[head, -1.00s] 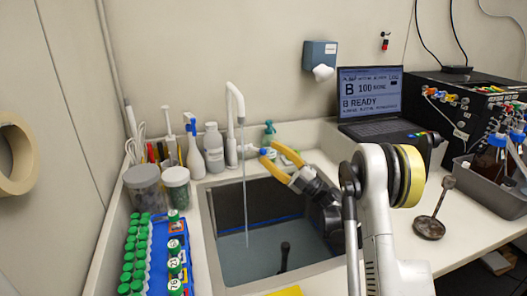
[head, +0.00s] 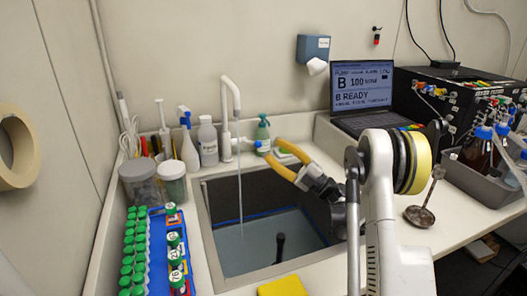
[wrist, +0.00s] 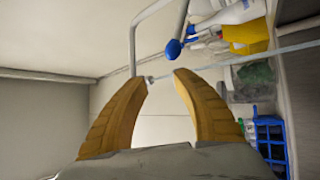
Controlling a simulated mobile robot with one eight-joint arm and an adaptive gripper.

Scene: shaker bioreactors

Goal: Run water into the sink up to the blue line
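The white tap (head: 227,100) stands behind the sink (head: 204,215), and a thin stream of water (head: 240,200) runs from its spout. Grey-blue water (head: 250,252) covers the sink's bottom. The blue line (head: 255,217) runs along the dark inner walls, close above the water's far edge; I cannot tell the exact gap. The tap's blue-tipped lever (head: 258,143) points right. My gripper (head: 272,150) is open, its yellow fingers just right of the lever, with nothing between them. The wrist view shows the open fingers (wrist: 161,78) and a blue knob (wrist: 173,48) beyond their tips.
Bottles (head: 208,142) and a green dispenser (head: 263,133) stand behind the sink. A blue rack (head: 160,250) of green-capped tubes and two lidded jars (head: 172,180) are on the left. A yellow sponge-like block (head: 283,286) lies at the front edge. A laptop (head: 362,95) stands right.

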